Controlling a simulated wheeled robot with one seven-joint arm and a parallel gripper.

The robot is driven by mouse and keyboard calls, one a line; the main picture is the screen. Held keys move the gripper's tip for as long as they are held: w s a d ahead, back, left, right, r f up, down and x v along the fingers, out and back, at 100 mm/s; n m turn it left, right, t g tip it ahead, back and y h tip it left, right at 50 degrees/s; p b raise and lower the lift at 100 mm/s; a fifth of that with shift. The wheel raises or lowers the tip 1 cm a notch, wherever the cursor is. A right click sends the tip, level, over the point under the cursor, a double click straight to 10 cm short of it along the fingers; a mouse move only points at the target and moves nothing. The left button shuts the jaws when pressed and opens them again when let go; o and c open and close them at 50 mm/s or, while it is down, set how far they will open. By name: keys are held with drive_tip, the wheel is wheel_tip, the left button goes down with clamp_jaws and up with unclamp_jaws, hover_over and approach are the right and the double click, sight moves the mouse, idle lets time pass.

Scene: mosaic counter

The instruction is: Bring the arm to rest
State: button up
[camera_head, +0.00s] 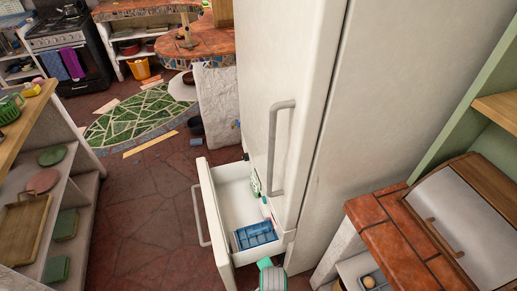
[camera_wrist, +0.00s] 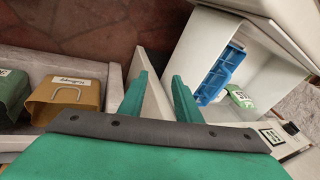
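My gripper shows in the wrist view (camera_wrist: 159,80) as two green fingers standing apart, with nothing held between them. A pale panel edge passes between the fingers in the picture; I cannot tell whether it lies between them or beyond. In the head view only a green and grey part of my arm (camera_head: 272,276) shows at the bottom edge, by the near side of the open drawer (camera_head: 211,205). The fingertips cannot be made out there.
The drawer is pulled out below a tall white fridge (camera_head: 285,60); a blue tray (camera_head: 256,235) lies inside. A brick-topped counter (camera_head: 385,225) is at right. Yellow (camera_wrist: 68,98) and green (camera_wrist: 12,95) bins sit left in the wrist view. Floor left of the drawer is clear.

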drive_tip(key=s+d+r+n+t, duration=0.1)
drive_tip(key=s+r+n+t, duration=0.5)
drive_tip(key=s, duration=0.7)
drive_tip(key=s+a+r+n+t, duration=0.2)
drive_tip(key=s+r, duration=0.3)
drive_tip(key=r, duration=0.6)
drive_tip(key=s+a+r+n+t, duration=0.3)
drive_tip(key=s+r, duration=0.3)
drive_tip(key=r, duration=0.5)
drive_tip(key=shift+s+a+r+n, duration=0.25)
drive_tip(key=shift+a+r+n, duration=0.1)
drive_tip(key=shift+a+n, duration=0.05)
